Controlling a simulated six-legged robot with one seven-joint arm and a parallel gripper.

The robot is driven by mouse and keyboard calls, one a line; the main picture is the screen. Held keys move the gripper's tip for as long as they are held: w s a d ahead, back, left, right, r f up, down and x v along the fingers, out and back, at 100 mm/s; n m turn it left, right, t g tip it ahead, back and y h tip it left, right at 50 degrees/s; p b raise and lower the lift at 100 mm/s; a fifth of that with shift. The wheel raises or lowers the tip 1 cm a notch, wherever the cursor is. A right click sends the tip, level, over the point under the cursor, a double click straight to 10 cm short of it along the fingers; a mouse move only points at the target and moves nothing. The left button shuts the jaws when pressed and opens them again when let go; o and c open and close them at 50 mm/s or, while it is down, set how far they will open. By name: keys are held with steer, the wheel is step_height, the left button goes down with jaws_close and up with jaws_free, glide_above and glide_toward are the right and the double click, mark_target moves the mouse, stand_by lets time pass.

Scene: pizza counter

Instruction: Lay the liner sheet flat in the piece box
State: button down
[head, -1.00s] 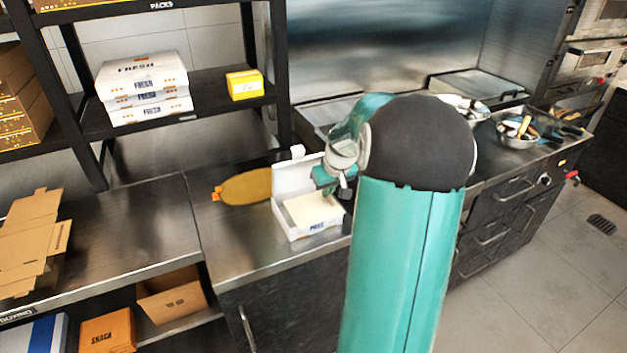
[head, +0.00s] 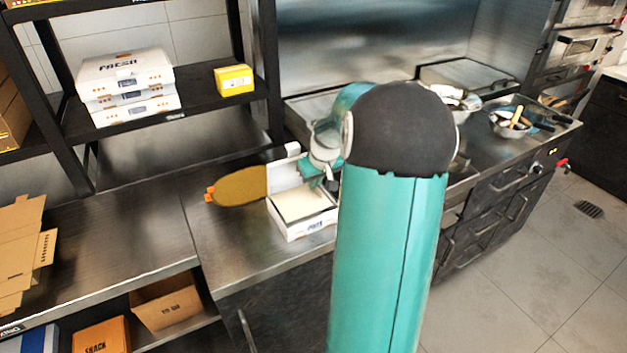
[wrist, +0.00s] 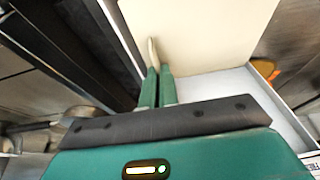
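The open piece box (head: 304,229) is white and stands on the steel counter, its lid (head: 283,176) raised at the back left. The cream liner sheet (head: 299,203) sits within the box opening and looks nearly level. My gripper (head: 326,182) is at the box's right back side, partly hidden by my arm. In the wrist view my gripper's teal fingers (wrist: 158,76) are close together at a corner of the liner sheet (wrist: 205,35), shut on it. A strip of white box interior (wrist: 225,82) shows beside the sheet. Whether the sheet touches the floor is unclear.
A brown oval board with an orange end (head: 238,187) lies left of the box. A black shelf post (head: 266,75) stands behind it. Flattened cardboard (head: 22,250) lies on the left counter. Bowls (head: 508,128) stand at the right. The counter front left of the box is clear.

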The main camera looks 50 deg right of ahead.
mark_target(315, 191)
steer(key=shift+s+f, duration=0.15)
steer(key=shift+f, duration=1.3)
steer(key=c, duration=2.1)
jaws_free()
steer(key=o, duration=0.5)
steer(key=shift+c, duration=0.4)
steer(key=shift+r, duration=4.45)
